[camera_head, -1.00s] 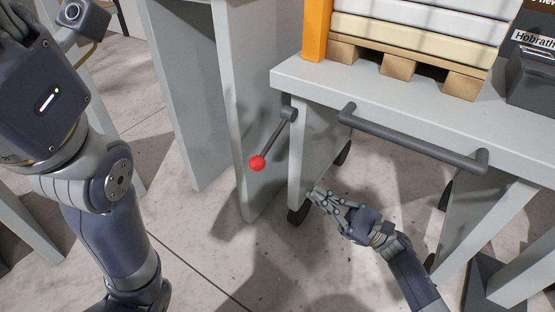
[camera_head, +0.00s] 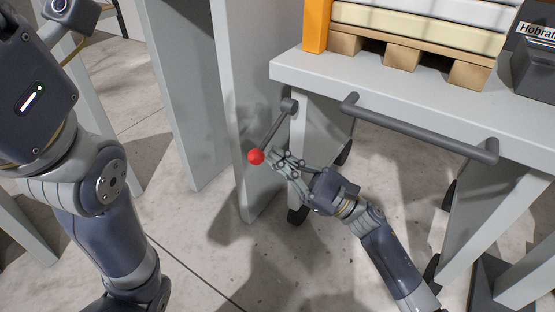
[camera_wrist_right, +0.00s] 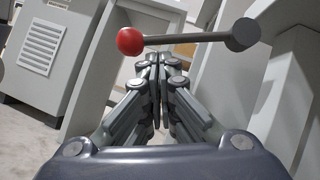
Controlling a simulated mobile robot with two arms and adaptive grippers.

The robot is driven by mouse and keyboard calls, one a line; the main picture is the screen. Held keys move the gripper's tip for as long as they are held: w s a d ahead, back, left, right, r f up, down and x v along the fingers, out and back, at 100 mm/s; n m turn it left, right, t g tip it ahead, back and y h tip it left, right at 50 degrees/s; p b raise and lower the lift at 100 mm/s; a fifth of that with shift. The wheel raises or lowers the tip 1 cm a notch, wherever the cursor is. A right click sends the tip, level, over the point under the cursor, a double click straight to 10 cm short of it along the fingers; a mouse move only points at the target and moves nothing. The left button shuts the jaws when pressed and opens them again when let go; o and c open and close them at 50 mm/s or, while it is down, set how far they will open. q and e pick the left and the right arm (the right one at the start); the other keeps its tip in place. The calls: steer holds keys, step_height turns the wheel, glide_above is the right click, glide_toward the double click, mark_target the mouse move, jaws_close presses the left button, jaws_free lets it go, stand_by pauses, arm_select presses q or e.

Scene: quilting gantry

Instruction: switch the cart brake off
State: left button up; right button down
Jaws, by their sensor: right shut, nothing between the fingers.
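The cart brake is a grey lever (camera_head: 272,131) with a red ball knob (camera_head: 256,157), pivoting on the cart's left front leg. It slants down and left from its pivot. My right gripper (camera_head: 271,155) is shut and empty, its fingertips close to the knob on its right side. In the right wrist view the lever (camera_wrist_right: 190,38) runs across above the closed fingertips (camera_wrist_right: 158,58), with the knob (camera_wrist_right: 130,41) to their left. I cannot tell whether the fingers touch the lever. My left arm shows at the left, but its gripper is out of view.
The grey cart (camera_head: 400,105) has a front handle bar (camera_head: 420,130) right of the lever. A pallet (camera_head: 400,53) with stacked goods and a dark bin (camera_head: 535,70) stand on it. A grey panel (camera_head: 230,110) stands just left of the lever. The floor in front is clear.

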steer(key=shift+a+r, duration=0.1)
steer(key=shift+r, duration=0.25)
steer(key=shift+s+r, duration=0.1)
steer(key=shift+s, duration=0.05)
steer(key=shift+s+a+r+m+t+p, duration=0.1)
steer(key=shift+a+r+m+t+p, duration=0.05)
steer(key=shift+m+t+p, duration=0.35)
